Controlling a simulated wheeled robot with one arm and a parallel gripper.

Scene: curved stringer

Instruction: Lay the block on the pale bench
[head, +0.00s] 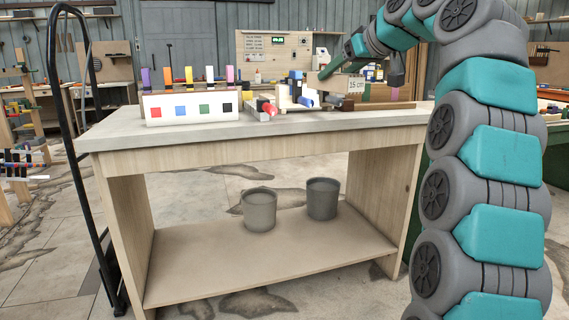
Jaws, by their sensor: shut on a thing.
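The pale bench (250,142) stands in front of me, with light wooden sides and a greyish top. My arm comes down from the upper right, and my gripper (328,72) is small in the picture above the back of the bench. It is shut on the block, whose outline I cannot separate from the clutter behind it. I cannot tell whether the block touches anything.
A white box with coloured squares and upright markers (190,108) stands on the bench's left part. Blue, red and wooden pieces crowd its middle, near a "15 cm" label (357,85). Two grey buckets (260,210) (322,199) stand on the lower shelf. A black curved frame (56,100) rises at left.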

